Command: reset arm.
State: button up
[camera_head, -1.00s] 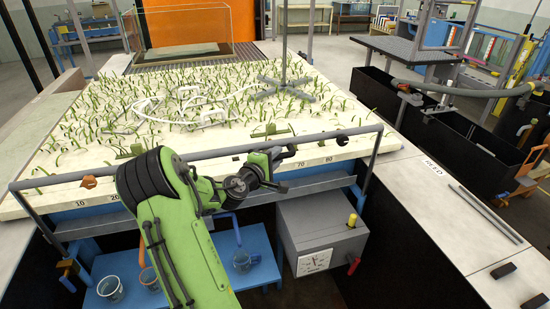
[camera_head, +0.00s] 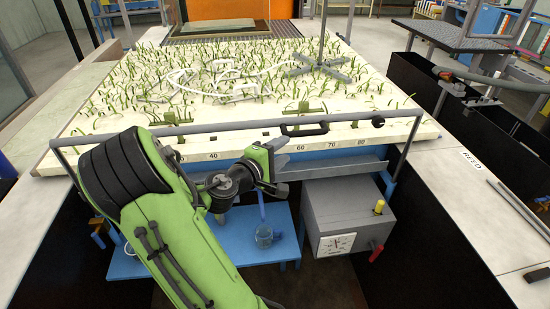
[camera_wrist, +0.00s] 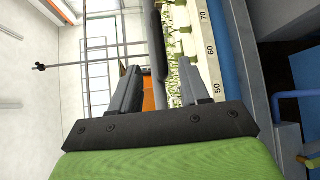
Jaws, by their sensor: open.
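My green arm reaches forward from the lower left in the head view. My gripper (camera_head: 283,166) is open and stands at the near edge of the flume bed, just below the front rail (camera_head: 230,127). A black handle (camera_head: 305,129) on that rail is above and right of the gripper, apart from it in the picture. In the wrist view, both fingers of my gripper (camera_wrist: 160,72) are spread, with nothing seen held. A dark bar (camera_wrist: 155,40) shows between them; I cannot tell whether it is within their reach.
The pale flume bed (camera_head: 110,125) carries green plant strips and a grey cross-shaped stand (camera_head: 322,66). Dark tanks (camera_head: 420,85) stand at right.

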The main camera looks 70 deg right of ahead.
jog(key=shift+v, duration=1.35)
